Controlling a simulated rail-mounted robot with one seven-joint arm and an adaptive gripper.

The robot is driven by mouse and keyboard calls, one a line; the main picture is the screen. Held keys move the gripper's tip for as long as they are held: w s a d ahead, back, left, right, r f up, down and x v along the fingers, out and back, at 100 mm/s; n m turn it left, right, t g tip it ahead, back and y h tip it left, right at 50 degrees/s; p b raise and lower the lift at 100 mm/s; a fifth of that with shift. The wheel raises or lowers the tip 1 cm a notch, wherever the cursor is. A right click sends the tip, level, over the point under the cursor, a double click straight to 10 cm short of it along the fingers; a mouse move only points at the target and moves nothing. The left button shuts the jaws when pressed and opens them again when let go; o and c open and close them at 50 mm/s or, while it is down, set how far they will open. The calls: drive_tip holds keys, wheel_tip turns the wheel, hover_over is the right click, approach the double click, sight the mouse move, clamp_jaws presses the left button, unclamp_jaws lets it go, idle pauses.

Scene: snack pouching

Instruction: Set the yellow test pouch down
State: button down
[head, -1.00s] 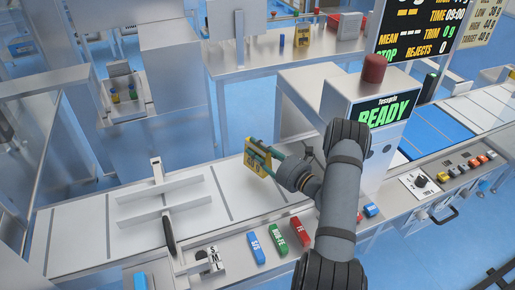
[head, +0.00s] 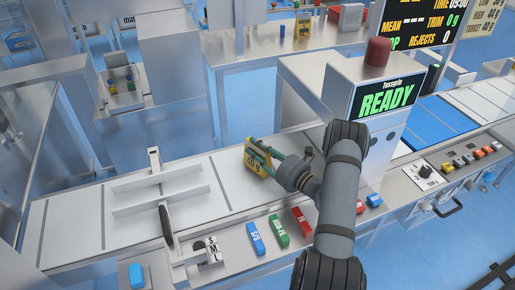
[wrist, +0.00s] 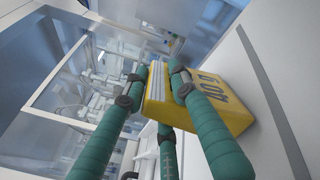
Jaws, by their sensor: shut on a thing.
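The yellow test pouch (head: 255,164), marked 40 g, is held tilted at the end of my arm, over the white conveyor belt (head: 228,168) in the middle of the head view. My gripper (head: 264,155) has its green fingers closed on it. In the wrist view the pouch (wrist: 235,108) sits between the green fingers of my gripper (wrist: 160,82), with its pale edge facing the camera. The white belt surface lies close beside it there. I cannot tell whether the pouch touches the belt.
Blue, green and red labelled blocks (head: 279,230) line the front ledge. Bare belt lies around the pouch.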

drive_tip(key=shift+f+b, duration=0.45)
drive_tip(key=shift+f, duration=0.1)
drive_tip(key=c, duration=1.4)
unclamp_jaws()
drive_tip(key=shift+o, duration=0.3)
